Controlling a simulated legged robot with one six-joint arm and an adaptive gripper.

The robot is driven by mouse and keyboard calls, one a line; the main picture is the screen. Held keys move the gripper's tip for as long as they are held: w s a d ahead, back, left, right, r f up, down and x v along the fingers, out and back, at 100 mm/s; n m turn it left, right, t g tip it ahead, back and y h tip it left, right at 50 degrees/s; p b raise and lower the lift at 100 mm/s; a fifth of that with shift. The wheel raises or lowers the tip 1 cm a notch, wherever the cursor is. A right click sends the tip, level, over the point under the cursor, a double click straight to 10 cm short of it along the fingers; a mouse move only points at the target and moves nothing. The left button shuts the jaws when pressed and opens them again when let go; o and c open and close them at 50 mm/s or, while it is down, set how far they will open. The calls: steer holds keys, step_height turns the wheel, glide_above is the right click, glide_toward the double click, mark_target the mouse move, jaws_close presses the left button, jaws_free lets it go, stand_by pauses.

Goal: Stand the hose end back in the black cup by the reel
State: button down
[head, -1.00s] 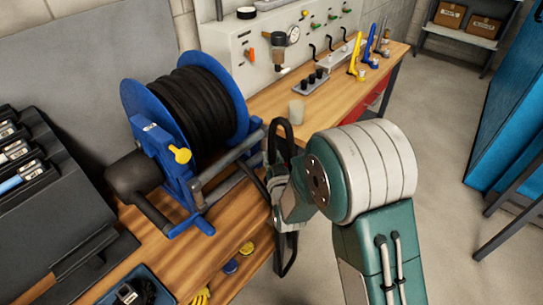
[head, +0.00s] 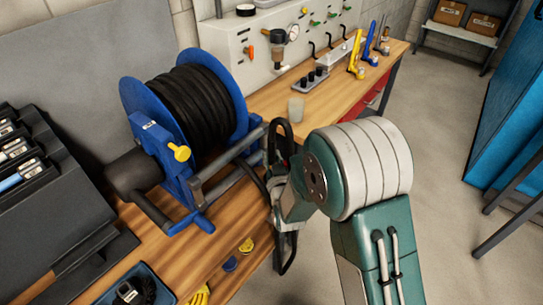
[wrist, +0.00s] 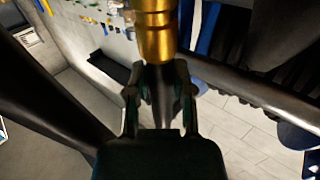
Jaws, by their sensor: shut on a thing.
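In the wrist view my gripper (wrist: 160,80) is shut on the hose end, its two dark fingers on either side of the black hose just below the brass fitting (wrist: 155,30). The fitting sticks out beyond the fingertips and is cut off by the top of the picture. In the head view the blue reel (head: 143,110) with wound black hose (head: 195,105) stands on the wooden bench, left of my arm. My wrist is beside its front frame; the fingers and the brass fitting cannot be made out there. I cannot make out the black cup in either view.
A translucent cup (head: 296,109) stands on the bench (head: 265,101) behind the arm. A black sorter (head: 50,200) fills the left. Open floor (head: 450,130) lies to the right.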

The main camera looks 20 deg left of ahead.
steer(key=shift+f, duration=2.45)
steer(key=shift+c, duration=2)
jaws_free()
steer(key=v, duration=1.2)
steer(key=shift+f, duration=0.15)
steer(key=shift+w, duration=0.1)
